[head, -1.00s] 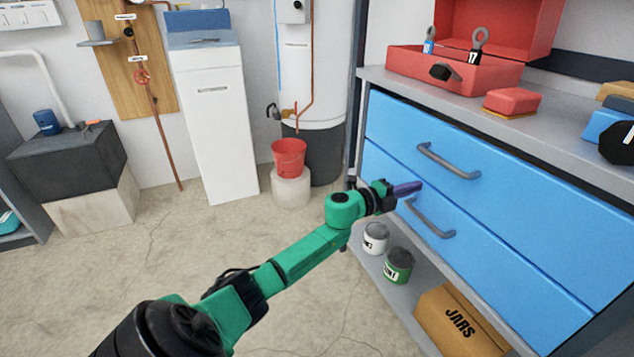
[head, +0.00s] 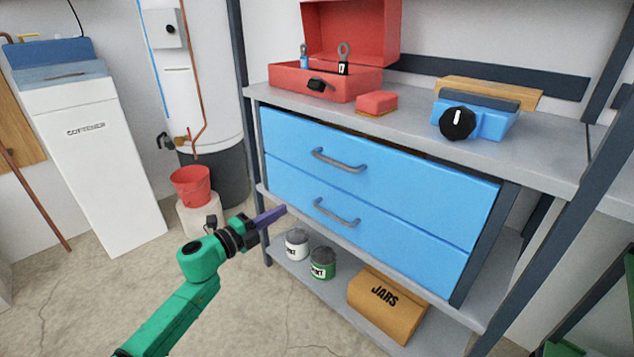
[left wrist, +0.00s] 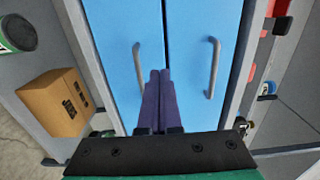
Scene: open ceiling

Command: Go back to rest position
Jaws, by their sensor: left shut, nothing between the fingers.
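My left gripper (head: 270,216) has purple fingers and is in front of the blue drawers, near the left end of the lower drawer. In the left wrist view its fingers (left wrist: 160,80) are closed together with nothing between them, pointing at the seam between the two drawers. The upper blue drawer (head: 420,180) and the lower blue drawer (head: 390,235) each have a grey bar handle, and the gripper appears apart from both handles. My right gripper does not show; a bit of green at the lower right edge may be my right arm.
A workbench (head: 400,122) holds an open red toolbox (head: 340,82), a red block (head: 376,102) and a blue vise-like tool (head: 495,122). The lower shelf holds two paint cans (head: 322,264) and a JARS box (head: 385,308). A red bucket (head: 190,186) stands left. Floor at lower left is clear.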

